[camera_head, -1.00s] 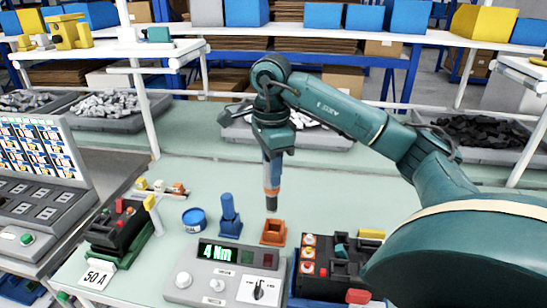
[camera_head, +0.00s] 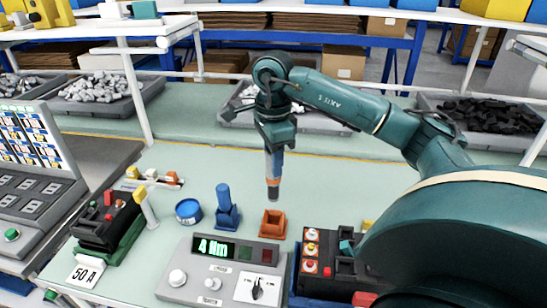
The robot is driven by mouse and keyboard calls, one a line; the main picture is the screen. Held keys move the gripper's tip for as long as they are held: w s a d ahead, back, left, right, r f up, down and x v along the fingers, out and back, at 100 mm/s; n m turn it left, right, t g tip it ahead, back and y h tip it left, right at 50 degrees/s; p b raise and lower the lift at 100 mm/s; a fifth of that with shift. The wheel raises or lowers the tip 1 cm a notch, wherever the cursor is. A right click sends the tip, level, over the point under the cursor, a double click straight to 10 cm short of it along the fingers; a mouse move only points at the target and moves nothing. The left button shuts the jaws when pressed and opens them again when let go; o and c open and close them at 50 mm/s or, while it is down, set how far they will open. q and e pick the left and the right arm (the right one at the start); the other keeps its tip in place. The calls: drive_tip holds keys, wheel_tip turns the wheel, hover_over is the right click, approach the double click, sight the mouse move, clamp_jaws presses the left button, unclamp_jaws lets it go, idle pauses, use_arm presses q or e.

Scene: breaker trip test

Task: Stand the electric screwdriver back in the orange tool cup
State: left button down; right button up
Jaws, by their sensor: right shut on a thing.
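The electric screwdriver (camera_head: 273,172) hangs upright, tip down, in my right gripper (camera_head: 275,142). It has a blue-grey body, an orange band and a dark lower end. The right gripper is shut on its upper part. The orange tool cup (camera_head: 272,223) is a small square open cup on the green bench. The screwdriver's lower end is just above the cup and appears apart from it; how well it lines up in depth I cannot tell. My left gripper is not in view.
A blue holder (camera_head: 225,206) stands just left of the cup, with a blue round tin (camera_head: 188,211) beyond it. A grey box reading 4 Nm (camera_head: 222,272) is in front. A black breaker unit (camera_head: 318,262) sits at front right. Bench behind the cup is clear.

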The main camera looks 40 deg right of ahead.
sight(274, 184)
drive_tip(key=shift+f+b, duration=0.5)
drive_tip(key=shift+f, duration=0.2)
drive_tip(key=shift+f+b, duration=0.6)
drive_tip(key=shift+f, duration=0.2)
wheel_tip(274, 184, down, 2)
drive_tip(key=shift+f+b, duration=0.1)
drive_tip(key=shift+b, duration=0.7)
drive_tip(key=shift+f, duration=0.1)
use_arm(q)
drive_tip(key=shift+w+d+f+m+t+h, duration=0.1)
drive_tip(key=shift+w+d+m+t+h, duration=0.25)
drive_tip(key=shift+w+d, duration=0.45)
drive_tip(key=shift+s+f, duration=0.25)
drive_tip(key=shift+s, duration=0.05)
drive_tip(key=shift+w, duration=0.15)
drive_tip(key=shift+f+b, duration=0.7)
drive_tip(key=shift+b, duration=0.15)
use_arm(e)
drive_tip(key=shift+f, duration=1)
